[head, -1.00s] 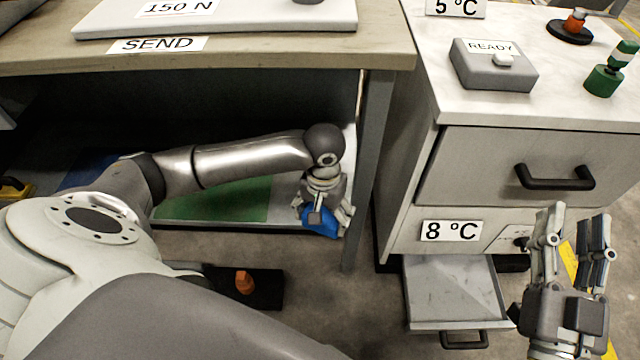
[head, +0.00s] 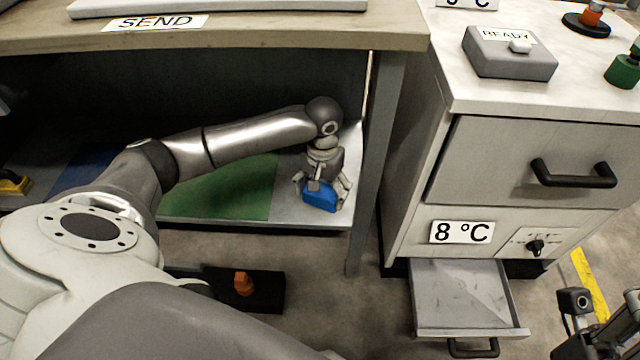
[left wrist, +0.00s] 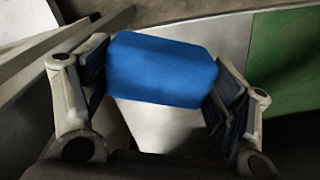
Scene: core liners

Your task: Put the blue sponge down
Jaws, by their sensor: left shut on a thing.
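The blue sponge (head: 320,196) is between the fingers of my left gripper (head: 322,186), over the bare grey right part of the lower shelf (head: 290,209) under the workbench. In the left wrist view the sponge (left wrist: 162,70) spans the gap between both finger pads of the left gripper (left wrist: 165,95), which is shut on it. The pale shelf surface shows below it. I cannot tell whether the sponge touches the shelf. My right gripper (head: 610,325) is only partly in view at the lower right corner, with its fingertips unclear.
A green mat area (head: 225,190) lies left of the sponge on the shelf. A grey table leg (head: 372,170) stands just right of it. The cabinet's low drawer (head: 460,295) is pulled open. An orange piece (head: 243,283) sits on a black base below.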

